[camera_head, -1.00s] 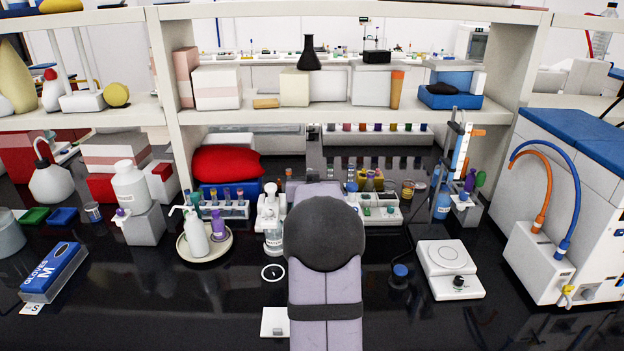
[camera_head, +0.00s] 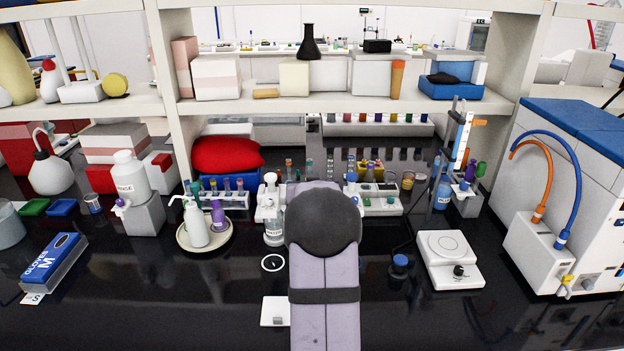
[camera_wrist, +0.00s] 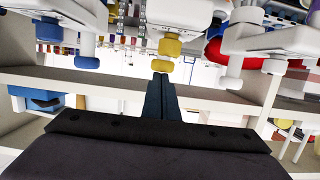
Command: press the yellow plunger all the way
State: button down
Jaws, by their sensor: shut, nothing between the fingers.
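My gripper (camera_wrist: 161,78) is shut and empty in the wrist view, its narrow dark fingers pointing away. Directly beyond the fingertips is a small yellow knob (camera_wrist: 160,66), with a larger yellow part (camera_wrist: 169,47) behind it on a white dispenser body (camera_wrist: 182,14). I take these yellow parts to be the yellow plunger. The knob looks very close to the fingertips; I cannot tell whether they touch. In the head view my own arm hides my gripper and the yellow plunger.
White dispensers flank it in the wrist view, one at the left (camera_wrist: 75,12) and one at the right (camera_wrist: 270,40). In the head view, a clear bottle (camera_head: 273,232) stands left of my arm and a white balance (camera_head: 450,258) to the right.

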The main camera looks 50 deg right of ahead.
jog(key=shift+s+f+b, duration=0.1)
jog(key=shift+f+b, duration=0.3)
jog(key=shift+f, duration=0.65)
notch_tip(320, 180, up, 5)
jog(key=shift+r+p, duration=0.1)
jog(key=shift+p, duration=1.05)
jog(key=b+v, duration=0.5)
jog(key=v, duration=0.4)
jog(key=shift+s+a, duration=0.25)
jog(key=shift+a, duration=0.1)
